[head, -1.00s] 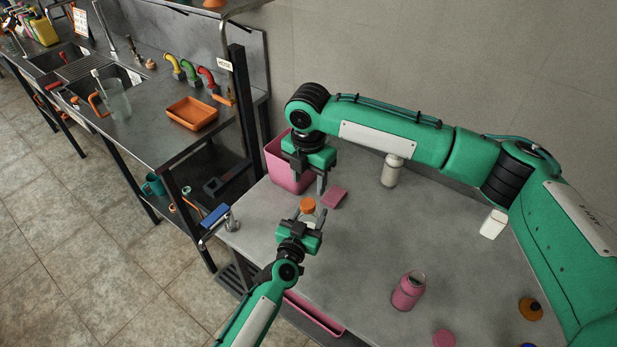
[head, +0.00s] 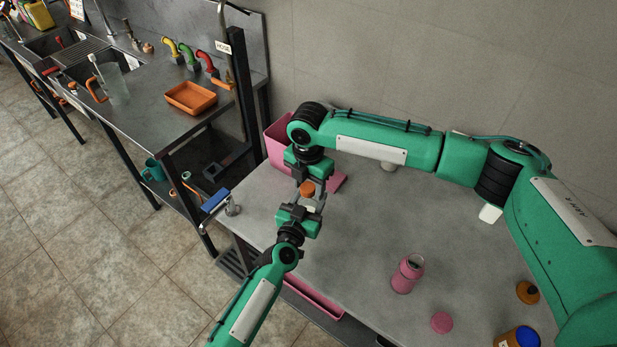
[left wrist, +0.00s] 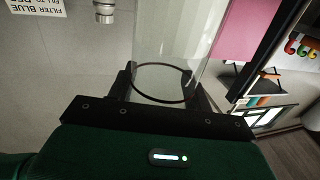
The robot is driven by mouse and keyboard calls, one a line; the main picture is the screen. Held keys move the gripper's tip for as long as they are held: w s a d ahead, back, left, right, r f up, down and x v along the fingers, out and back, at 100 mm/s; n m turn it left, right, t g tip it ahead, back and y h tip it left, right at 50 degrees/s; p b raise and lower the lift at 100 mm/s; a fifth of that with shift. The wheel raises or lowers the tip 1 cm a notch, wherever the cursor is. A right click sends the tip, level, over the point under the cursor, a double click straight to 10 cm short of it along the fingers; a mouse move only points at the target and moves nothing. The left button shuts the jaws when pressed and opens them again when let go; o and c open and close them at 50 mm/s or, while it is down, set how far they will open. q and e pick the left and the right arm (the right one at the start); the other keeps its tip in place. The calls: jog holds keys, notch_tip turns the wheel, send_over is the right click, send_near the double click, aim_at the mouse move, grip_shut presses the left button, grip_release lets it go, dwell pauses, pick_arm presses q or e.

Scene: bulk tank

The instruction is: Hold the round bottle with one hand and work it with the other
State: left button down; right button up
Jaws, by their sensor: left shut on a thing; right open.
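The round bottle has an orange cap (head: 307,188) and a pale, clear body (head: 315,203). My left gripper (head: 305,212) is shut on it from the near side and holds it upright or nearly so. In the left wrist view its clear wall (left wrist: 180,45) rises between the fingers, with a dark ring near them. My right gripper (head: 311,180) is open, pointing down from above with its fingertips close by the orange cap. I cannot tell whether they touch it. The bottle's lower part is mostly hidden by my left gripper.
A pink bin (head: 277,143) and a pink block (head: 338,182) are behind my right gripper. A pink open bottle (head: 407,274), pink disc (head: 441,322) and amber-and-black lid (head: 527,292) stand at the right. The middle is clear.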

jog(key=c, duration=1.1)
grip_shut()
jog(key=m, duration=0.3)
jog(key=shift+s+m, duration=0.1)
jog(key=shift+m, duration=0.3)
jog(key=m, duration=0.3)
grip_release()
jog(key=m, duration=0.5)
jog(key=shift+f, duration=0.1)
jog(key=shift+o, duration=0.4)
jog(key=m, duration=0.4)
jog(key=o, duration=1.1)
jog(key=shift+a, duration=0.1)
